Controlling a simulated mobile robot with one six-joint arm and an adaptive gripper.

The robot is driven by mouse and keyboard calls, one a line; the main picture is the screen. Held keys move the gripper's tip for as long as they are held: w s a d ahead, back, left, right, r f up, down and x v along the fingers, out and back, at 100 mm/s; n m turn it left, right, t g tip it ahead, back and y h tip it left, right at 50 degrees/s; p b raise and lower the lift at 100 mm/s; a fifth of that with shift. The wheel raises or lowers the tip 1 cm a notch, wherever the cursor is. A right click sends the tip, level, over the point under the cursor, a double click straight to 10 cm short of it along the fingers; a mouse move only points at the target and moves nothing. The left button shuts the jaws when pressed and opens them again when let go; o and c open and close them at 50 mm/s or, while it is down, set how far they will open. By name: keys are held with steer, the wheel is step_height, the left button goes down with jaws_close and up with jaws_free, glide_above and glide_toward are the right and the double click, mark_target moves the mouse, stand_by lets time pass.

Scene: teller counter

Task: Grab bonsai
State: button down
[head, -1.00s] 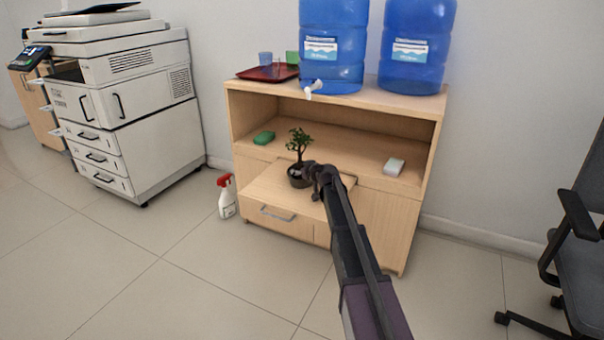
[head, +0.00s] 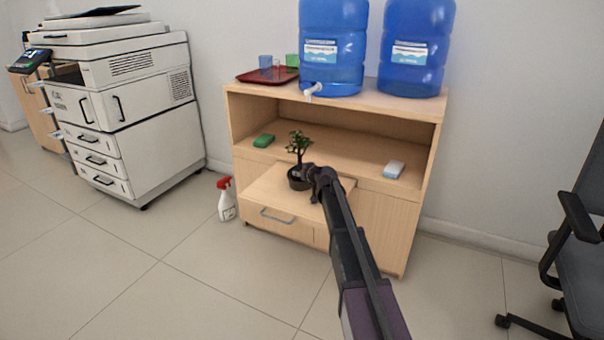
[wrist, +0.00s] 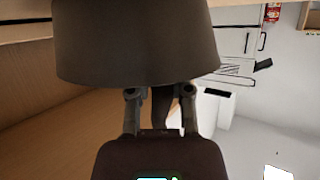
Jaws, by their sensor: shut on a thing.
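The bonsai (head: 299,148) is a small green tree in a dark round pot. It stands upright at the pulled-out drawer front of the wooden cabinet in the head view. My gripper (head: 313,175) is at the right side of the pot, shut on it. In the wrist view the dark pot (wrist: 137,42) fills the upper middle, and my gripper (wrist: 160,92) has its fingers against it. The tips are hidden behind the pot. I cannot tell whether the pot rests on the wood or is slightly raised.
The cabinet (head: 375,215) has an open shelf with a green sponge (head: 264,141) and a white-blue block (head: 393,169). Blue water jugs (head: 333,50) and a red tray (head: 262,76) stand on top. A spray bottle (head: 226,200) stands on the floor. A chair (head: 580,235) is at right.

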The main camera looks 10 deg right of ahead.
mark_target(300, 163)
steer(key=shift+r, duration=0.2)
stand_by(0.3)
step_height(300, 163, up, 3)
steer(key=p, duration=0.3)
steer(key=shift+p, duration=0.3)
steer(key=shift+s+r, duration=0.1)
steer(key=shift+r, duration=0.2)
steer(key=s+d, duration=0.2)
steer(key=s, duration=0.5)
steer(key=s+d+r+p, duration=0.1)
steer(key=s+d, duration=0.2)
steer(key=s, duration=0.5)
steer(key=shift+r+p, duration=0.15)
steer(key=shift+p, duration=0.25)
